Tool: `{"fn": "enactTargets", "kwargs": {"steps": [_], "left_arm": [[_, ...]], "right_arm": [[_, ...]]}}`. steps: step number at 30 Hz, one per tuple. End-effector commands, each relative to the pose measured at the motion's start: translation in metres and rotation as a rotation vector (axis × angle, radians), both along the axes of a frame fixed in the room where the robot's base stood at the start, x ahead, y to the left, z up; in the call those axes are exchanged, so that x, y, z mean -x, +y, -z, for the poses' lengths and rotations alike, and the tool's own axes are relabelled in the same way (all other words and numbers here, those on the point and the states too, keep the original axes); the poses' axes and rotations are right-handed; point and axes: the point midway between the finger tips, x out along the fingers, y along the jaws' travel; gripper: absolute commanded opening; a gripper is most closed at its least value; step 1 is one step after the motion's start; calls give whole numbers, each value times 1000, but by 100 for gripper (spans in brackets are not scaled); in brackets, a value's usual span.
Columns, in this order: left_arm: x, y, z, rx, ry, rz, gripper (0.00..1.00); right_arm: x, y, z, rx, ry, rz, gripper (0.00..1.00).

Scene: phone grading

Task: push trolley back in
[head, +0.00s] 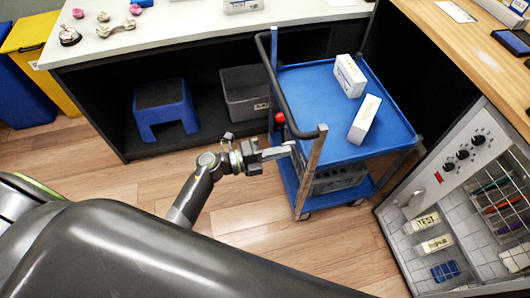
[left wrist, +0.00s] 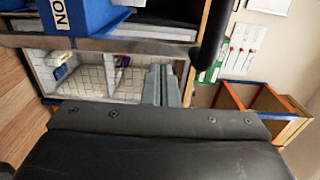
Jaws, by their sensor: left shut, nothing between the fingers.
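The blue trolley (head: 315,100) stands in the head view in the gap between the white counter and the wooden-topped bench, with its near end jutting out over the wood floor. It has two blue shelves and metal corner posts. Its dark push handle (head: 281,85) runs along the left side. My left gripper (head: 276,153) is shut and empty, just left of the trolley's near left post. I cannot tell whether it touches the trolley. In the left wrist view the shut fingers (left wrist: 162,85) point forward. My right gripper is not in view.
Two white boxes (head: 349,75) (head: 364,119) lie on the top shelf, and a grey case (head: 340,177) sits on the lower one. A blue stool (head: 163,107) and grey bin (head: 244,92) stand under the counter. A white tool panel (head: 440,205) is close on the right.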

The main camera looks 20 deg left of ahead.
Motion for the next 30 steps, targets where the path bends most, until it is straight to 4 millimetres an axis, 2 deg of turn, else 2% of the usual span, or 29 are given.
{"fn": "enactTargets", "kwargs": {"steps": [1,6,12,30], "left_arm": [[-7,-10,-2,4,-1,0,0],[-24,-35,-1,2,0,-1,0],[-34,-51,0,1,0,-1,0],[-40,-51,1,0,0,-2,0]], "right_arm": [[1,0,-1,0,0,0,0],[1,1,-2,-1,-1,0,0],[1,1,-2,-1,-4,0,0],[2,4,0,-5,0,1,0]]}}
